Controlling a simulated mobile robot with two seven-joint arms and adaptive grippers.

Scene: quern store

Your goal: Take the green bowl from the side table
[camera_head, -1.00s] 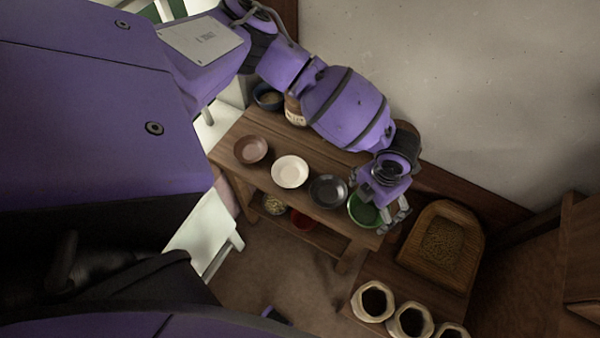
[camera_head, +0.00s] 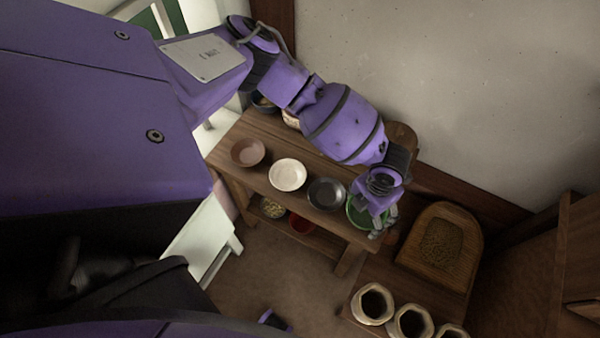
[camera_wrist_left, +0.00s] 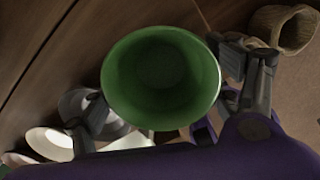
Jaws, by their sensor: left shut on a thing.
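The green bowl (camera_head: 355,217) is at the right end of the wooden side table (camera_head: 268,140), partly hidden by my left gripper in the head view. My left gripper (camera_head: 379,222) is shut on the bowl. In the left wrist view the green bowl (camera_wrist_left: 160,80) is empty, its open top facing the camera, with the fingers of my left gripper (camera_wrist_left: 168,88) at its two sides. I cannot tell whether its base touches the table. My right gripper is not in view.
A brown bowl (camera_head: 248,153), a white bowl (camera_head: 287,175) and a black bowl (camera_head: 326,194) stand in a row left of the green bowl. A red bowl (camera_head: 302,224) is on the lower shelf. Right are a wooden grain tray (camera_head: 440,210) and open sacks (camera_head: 373,303). A wall rises behind.

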